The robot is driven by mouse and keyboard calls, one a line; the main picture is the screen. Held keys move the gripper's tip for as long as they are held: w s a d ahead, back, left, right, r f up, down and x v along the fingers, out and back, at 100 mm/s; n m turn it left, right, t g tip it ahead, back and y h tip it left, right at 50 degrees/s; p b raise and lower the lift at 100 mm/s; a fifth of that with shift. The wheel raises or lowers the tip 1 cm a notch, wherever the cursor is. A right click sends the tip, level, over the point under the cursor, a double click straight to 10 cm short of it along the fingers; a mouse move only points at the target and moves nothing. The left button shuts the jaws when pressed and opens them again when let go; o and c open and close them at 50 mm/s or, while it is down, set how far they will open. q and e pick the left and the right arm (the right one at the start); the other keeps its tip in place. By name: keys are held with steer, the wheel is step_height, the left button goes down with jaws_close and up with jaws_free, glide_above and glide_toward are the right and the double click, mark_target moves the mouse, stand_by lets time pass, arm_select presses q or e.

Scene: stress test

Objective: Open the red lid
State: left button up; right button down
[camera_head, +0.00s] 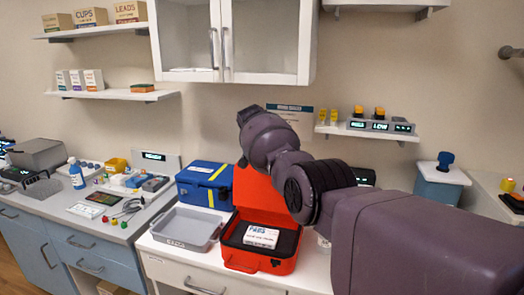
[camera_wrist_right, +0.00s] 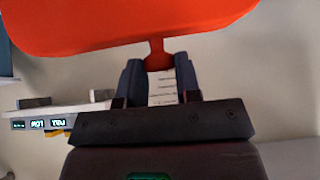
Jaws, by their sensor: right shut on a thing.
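The red case (camera_head: 247,262) stands on the white counter with its lid raised. The red lid (camera_head: 257,187) stands up at the back of the case, partly hidden behind my right arm. In the right wrist view the lid (camera_wrist_right: 130,25) fills the top, and its small red tab lies between the fingers of my right gripper (camera_wrist_right: 160,78). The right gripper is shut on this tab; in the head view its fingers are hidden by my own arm. A white labelled pack (camera_head: 261,236) lies in the case's dark interior. My left gripper is in neither view.
A grey tray (camera_head: 172,239) sits just left of the case. A blue box with yellow straps (camera_head: 193,190) stands behind the tray. A wall shelf (camera_head: 345,131) with devices is at the back right, and a white cabinet (camera_head: 275,77) hangs above.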

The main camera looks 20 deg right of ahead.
steer(key=c, duration=1)
jaws_free()
steer(key=shift+r, duration=0.25)
steer(key=shift+o, duration=0.8)
steer(key=shift+f, duration=0.15)
steer(key=shift+p+v, duration=0.35)
steer(key=shift+v, duration=1)
steer(key=v, duration=0.8)
steer(key=shift+b, duration=0.35)
